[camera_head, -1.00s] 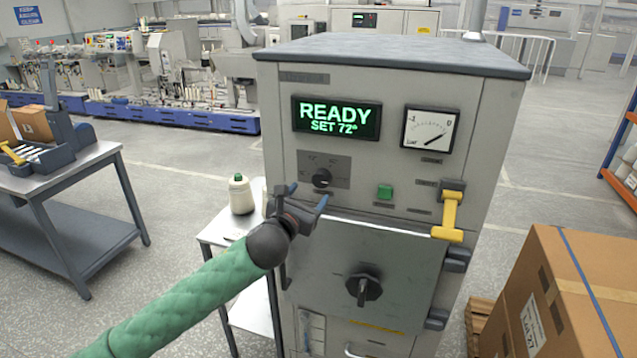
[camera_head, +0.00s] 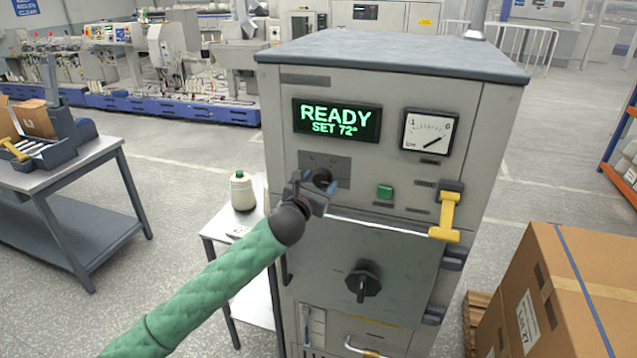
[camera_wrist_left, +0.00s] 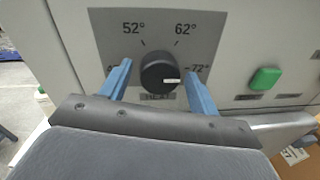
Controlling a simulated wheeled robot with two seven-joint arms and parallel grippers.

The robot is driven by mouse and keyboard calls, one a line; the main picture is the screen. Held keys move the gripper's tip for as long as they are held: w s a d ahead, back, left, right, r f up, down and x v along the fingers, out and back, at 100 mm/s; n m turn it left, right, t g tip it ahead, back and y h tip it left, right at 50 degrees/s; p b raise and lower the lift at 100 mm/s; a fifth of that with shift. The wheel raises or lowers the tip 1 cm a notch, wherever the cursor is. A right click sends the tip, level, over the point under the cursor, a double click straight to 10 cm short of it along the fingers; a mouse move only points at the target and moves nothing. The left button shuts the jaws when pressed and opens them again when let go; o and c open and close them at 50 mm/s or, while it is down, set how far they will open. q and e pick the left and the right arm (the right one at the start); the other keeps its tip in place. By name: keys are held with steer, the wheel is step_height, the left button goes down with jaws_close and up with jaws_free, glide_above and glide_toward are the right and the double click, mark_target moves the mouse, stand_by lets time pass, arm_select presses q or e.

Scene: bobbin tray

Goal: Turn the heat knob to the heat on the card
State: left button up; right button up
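The heat knob (camera_head: 322,179) is a round black knob on the grey machine's front, under the display (camera_head: 337,120), which reads "READY SET 72°". In the left wrist view the knob (camera_wrist_left: 159,72) has a white mark pointing right, towards the 72° label. The 52° and 62° labels show above it; a label at the left is mostly hidden by a finger. My left gripper (camera_head: 321,186) is open in front of the knob, with one blue finger on each side; I cannot tell whether they touch it. I cannot clearly make out a heat card.
A green button (camera_head: 385,192) and a yellow handle (camera_head: 447,216) are right of the knob. A black door knob (camera_head: 363,281) is below. A side table (camera_head: 215,227) with a pale bottle (camera_head: 242,191) stands at the left. A large carton (camera_head: 570,290) is at the lower right.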

arm_select(q)
steer(key=c, duration=0.8)
